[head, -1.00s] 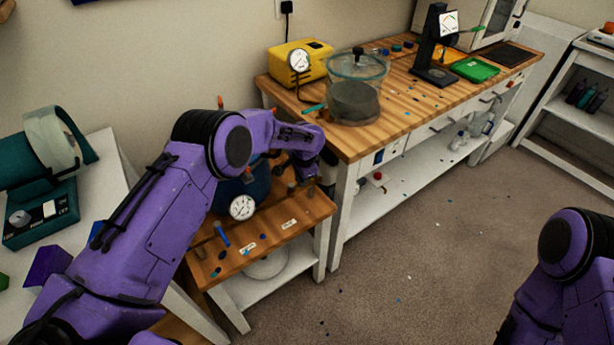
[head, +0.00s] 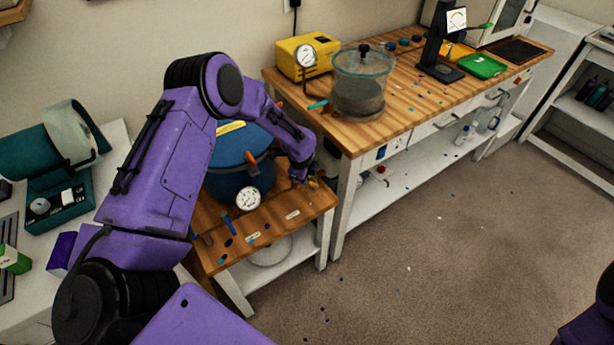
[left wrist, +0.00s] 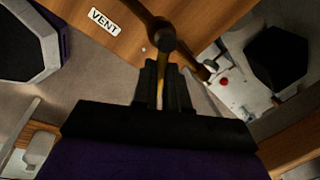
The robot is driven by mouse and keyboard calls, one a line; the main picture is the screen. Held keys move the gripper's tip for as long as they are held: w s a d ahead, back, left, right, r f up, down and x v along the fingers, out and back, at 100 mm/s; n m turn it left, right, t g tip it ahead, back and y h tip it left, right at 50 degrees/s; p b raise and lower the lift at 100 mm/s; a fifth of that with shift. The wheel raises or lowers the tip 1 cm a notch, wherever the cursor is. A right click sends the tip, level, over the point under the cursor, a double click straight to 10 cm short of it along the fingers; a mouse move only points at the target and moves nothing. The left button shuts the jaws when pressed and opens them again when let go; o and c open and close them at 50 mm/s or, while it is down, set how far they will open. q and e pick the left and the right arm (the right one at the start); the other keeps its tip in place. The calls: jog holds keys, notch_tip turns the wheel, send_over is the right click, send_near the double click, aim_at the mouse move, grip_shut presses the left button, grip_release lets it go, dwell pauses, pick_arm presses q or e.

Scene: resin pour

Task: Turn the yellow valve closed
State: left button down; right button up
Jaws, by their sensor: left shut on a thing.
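The yellow valve (head: 314,183) is a small patch of yellow at the right side of the small wooden stand, beside the blue pressure pot (head: 226,178). My left gripper (head: 300,176) reaches down to it from above and hides most of it. In the left wrist view my left gripper (left wrist: 165,85) has its fingers close together on a thin yellow handle (left wrist: 160,92), below a brown metal pipe fitting (left wrist: 158,36). The handle's exact angle is hard to tell. My right gripper is out of view.
A VENT label (left wrist: 103,20) lies on the stand's wooden top (head: 270,229). A dial gauge (head: 248,198) is on the pot's front. The workbench (head: 395,108) to the right carries a clear chamber (head: 362,80) and yellow pump (head: 300,60). The floor in front is open.

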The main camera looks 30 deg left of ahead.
pick_arm(q)
jog(key=shift+s+a+m, duration=0.1)
jog(key=shift+s+m, duration=0.05)
jog(key=shift+m, duration=0.45)
jog(key=c, duration=1.1)
grip_release()
jog(key=shift+c, duration=0.2)
notch_tip(320, 180, up, 10)
jog(key=s+b, duration=0.1)
jog(key=s, duration=0.1)
jog(key=shift+r, duration=0.2)
